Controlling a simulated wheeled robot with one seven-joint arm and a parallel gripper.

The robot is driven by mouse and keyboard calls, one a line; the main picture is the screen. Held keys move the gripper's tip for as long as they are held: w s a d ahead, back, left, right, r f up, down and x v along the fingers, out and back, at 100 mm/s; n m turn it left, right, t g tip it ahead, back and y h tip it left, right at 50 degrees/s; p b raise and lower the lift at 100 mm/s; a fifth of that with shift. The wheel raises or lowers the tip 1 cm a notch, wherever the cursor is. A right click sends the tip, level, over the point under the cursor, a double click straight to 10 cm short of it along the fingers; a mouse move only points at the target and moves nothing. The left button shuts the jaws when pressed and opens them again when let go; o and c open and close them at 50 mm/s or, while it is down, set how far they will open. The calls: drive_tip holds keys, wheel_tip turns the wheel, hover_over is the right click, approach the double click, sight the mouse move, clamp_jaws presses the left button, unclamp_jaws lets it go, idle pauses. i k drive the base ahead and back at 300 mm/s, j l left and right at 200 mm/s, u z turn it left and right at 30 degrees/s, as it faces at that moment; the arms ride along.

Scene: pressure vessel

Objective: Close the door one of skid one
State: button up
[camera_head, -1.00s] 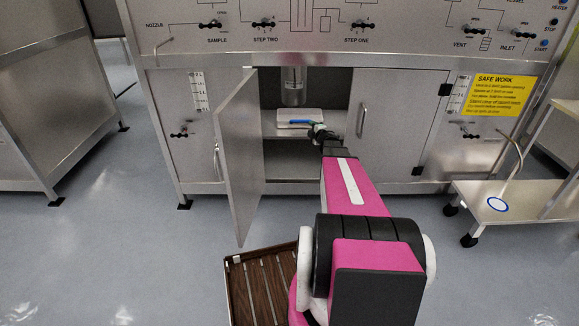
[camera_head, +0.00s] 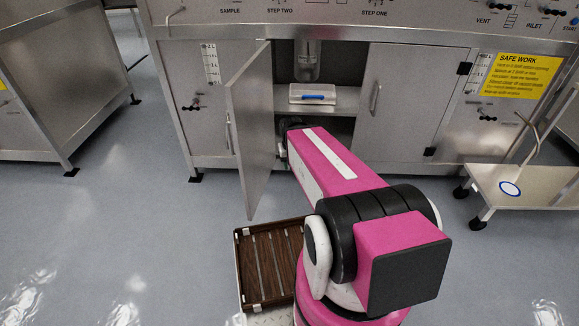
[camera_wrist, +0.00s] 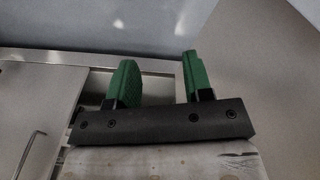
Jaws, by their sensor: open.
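The skid's left cabinet door (camera_head: 250,140) stands swung open toward me, with its bar handle (camera_head: 228,133) on the outer face. My gripper (camera_head: 282,151) is low in the opening, just right of the door's inner side; my arm partly hides it. In the wrist view, the two green fingers (camera_wrist: 161,80) are apart with nothing between them. A plain grey surface to their right looks like the door's inner face (camera_wrist: 265,80). I cannot tell whether a finger touches it. The right cabinet door (camera_head: 405,105) is shut.
Inside the cabinet, a white box with a blue handle (camera_head: 312,94) sits on the shelf below a metal cylinder (camera_head: 307,60). A brown slatted tray (camera_head: 243,270) is at my base. A wheeled cart (camera_head: 540,185) stands at right. The floor left of the door is clear.

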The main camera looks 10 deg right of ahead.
sight(250, 93)
drive_tip(key=k+j+z, duration=0.25)
drive_tip(key=j, duration=0.3)
drive_tip(key=k+j+z, duration=0.15)
drive_tip(key=j, duration=0.3)
drive_tip(key=k+j+z, duration=0.2)
drive_tip(key=j, duration=0.2)
drive_tip(key=j+z, duration=0.2)
drive_tip(key=j, duration=0.5)
drive_tip(key=k+j+z, duration=0.25)
drive_tip(key=j, duration=0.4)
drive_tip(key=k, duration=0.2)
drive_tip(key=i+j+z, duration=0.1)
drive_tip(key=i+j, duration=0.1)
drive_tip(key=i, duration=0.1)
